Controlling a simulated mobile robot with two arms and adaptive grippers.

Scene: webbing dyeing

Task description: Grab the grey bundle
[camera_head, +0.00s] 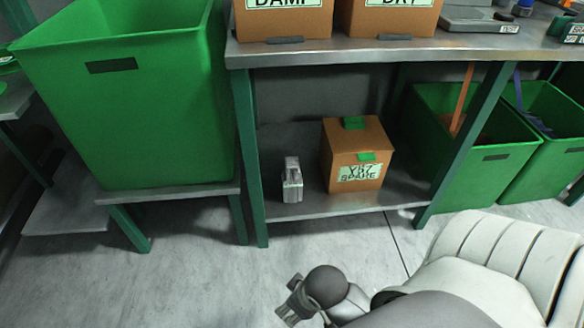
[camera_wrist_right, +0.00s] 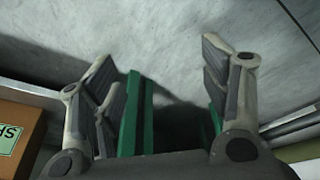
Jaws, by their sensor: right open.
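The bundle cannot be made out in the right wrist view. My left gripper is not in view.
The brown spare box (camera_head: 345,150) sits beside the bundle; part of it shows in the right wrist view (camera_wrist_right: 18,150). The steel tabletop (camera_head: 400,48) overhangs the lower shelf (camera_head: 330,206). A large green bin (camera_head: 130,110) stands left, green crates (camera_head: 480,165) right. The floor in front is clear.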

